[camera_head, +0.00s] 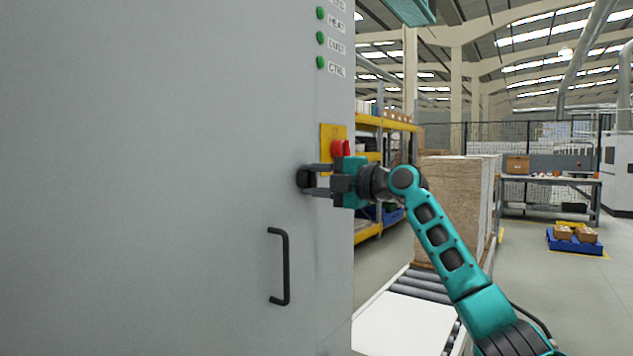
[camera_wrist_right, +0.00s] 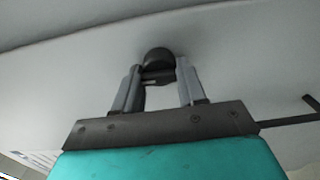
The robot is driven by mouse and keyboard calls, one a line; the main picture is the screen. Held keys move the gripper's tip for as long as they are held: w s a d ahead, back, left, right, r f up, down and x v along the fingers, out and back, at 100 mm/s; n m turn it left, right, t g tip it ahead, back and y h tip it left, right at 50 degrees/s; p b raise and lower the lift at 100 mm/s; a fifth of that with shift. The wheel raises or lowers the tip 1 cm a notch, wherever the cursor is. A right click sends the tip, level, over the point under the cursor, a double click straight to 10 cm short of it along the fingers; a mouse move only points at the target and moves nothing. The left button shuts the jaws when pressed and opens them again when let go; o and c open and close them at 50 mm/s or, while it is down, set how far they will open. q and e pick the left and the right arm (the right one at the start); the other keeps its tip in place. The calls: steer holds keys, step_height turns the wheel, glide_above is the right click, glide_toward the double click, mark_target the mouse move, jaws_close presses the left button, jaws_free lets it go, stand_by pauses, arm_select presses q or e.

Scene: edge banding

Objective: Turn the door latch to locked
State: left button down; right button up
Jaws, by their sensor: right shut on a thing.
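The door latch (camera_head: 304,179) is a round black knob on the grey cabinet door (camera_head: 180,180). In the right wrist view the latch (camera_wrist_right: 156,58) is a dark round knob with a bar across it, between the fingertips. My right gripper (camera_head: 313,180) reaches it from the right and is shut on it; the fingers also show in the wrist view (camera_wrist_right: 159,75). The fingers partly hide the latch, and I cannot read any lock marking.
A black door handle (camera_head: 286,266) sits below the latch. A red knob (camera_head: 339,148) on a yellow plate (camera_head: 327,133) is just above my right gripper. A roller conveyor (camera_head: 420,287) and stacked boards (camera_head: 455,200) stand to the right.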

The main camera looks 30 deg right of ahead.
steer(key=shift+a, duration=0.15)
steer(key=o, duration=1.1)
steer(key=shift+a, duration=0.1)
steer(key=shift+c, duration=0.2)
steer(key=shift+s+d, duration=0.15)
steer(key=shift+d, duration=0.05)
arm_select(q)
steer(key=d+b, duration=0.1)
steer(key=b, duration=0.2)
steer(key=shift+w+f, duration=0.4)
arm_select(e)
steer(key=v, duration=1.2)
steer(key=shift+s, duration=0.3)
arm_select(q)
steer(key=shift+s+f, duration=0.15)
arm_select(e)
steer(key=shift+d, duration=0.15)
